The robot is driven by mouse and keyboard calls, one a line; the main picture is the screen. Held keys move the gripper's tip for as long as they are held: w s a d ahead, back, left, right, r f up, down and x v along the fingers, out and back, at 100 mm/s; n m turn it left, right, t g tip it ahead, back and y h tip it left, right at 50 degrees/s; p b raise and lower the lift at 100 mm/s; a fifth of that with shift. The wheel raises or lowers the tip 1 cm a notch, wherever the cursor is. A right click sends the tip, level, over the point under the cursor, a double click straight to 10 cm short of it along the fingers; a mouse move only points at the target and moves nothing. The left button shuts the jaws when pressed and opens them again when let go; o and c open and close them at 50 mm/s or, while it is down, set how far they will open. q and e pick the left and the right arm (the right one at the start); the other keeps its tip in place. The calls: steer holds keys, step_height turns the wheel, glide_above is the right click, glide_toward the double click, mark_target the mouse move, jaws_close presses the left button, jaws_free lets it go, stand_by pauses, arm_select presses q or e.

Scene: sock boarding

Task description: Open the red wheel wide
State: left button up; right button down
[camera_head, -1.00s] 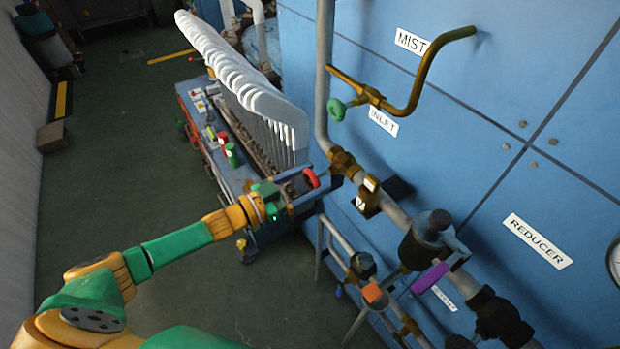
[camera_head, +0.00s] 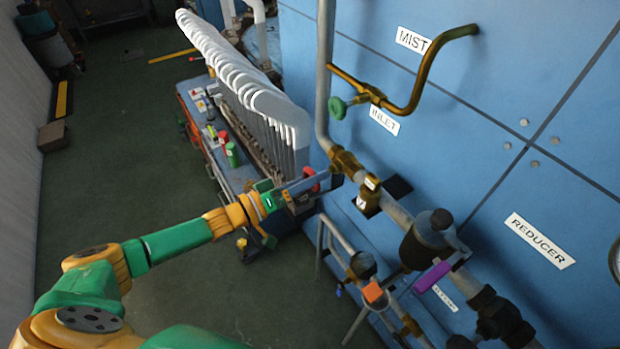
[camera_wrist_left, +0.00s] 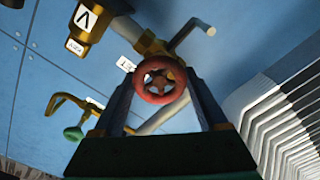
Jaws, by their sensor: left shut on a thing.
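The red wheel (camera_head: 314,174) is a small spoked handwheel on a brass valve (camera_head: 345,160) in the pipe by the blue wall. In the left wrist view the red wheel (camera_wrist_left: 160,64) faces the camera, with its spokes and hub showing. My left gripper (camera_head: 308,182) is shut on the wheel; in the left wrist view its two fingers (camera_wrist_left: 158,85) lie on either side of the rim. In the head view the fingers partly hide the wheel. My right gripper is in neither view.
A green-handled valve (camera_head: 338,108) and a bent brass pipe (camera_head: 425,75) are above. A purple lever (camera_head: 432,276) and an orange handle (camera_head: 373,292) are lower right. White sock boards (camera_head: 240,80) stand on a bench behind my gripper.

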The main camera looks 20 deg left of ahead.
arm_select(q)
steer(key=shift+n, duration=0.6)
steer(key=o, duration=1.3)
steer(key=b+v, duration=0.1)
steer(key=v, duration=0.6)
